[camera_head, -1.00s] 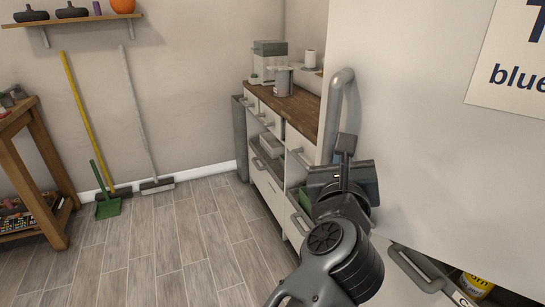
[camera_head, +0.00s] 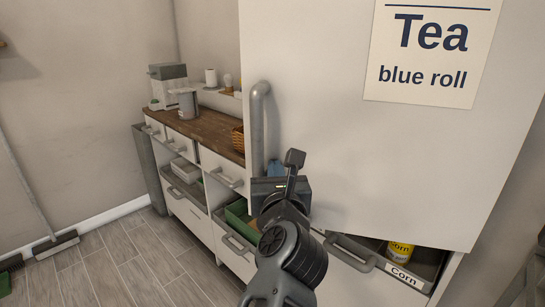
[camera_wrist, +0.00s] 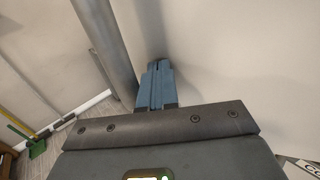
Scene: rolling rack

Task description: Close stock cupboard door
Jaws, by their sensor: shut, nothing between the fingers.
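The white cupboard door (camera_head: 330,130) fills the middle and right of the head view and carries a paper sign reading "Tea blue roll" (camera_head: 430,50). Its grey upright bar handle (camera_head: 258,125) is near the door's left edge; it also shows at the upper left of the wrist view (camera_wrist: 108,45). My gripper (camera_head: 274,169) is at the handle's lower end, just right of it, in front of the door. In the wrist view its blue fingers (camera_wrist: 157,82) are together and empty, pointing at the door face beside the handle. I cannot tell whether they touch it. The cupboard's inside is hidden.
Below the door, an open drawer (camera_head: 350,250) labelled Corn holds a yellow can (camera_head: 399,252). At the left, a wooden-topped counter (camera_head: 205,130) with drawers bears a coffee machine and a canister.

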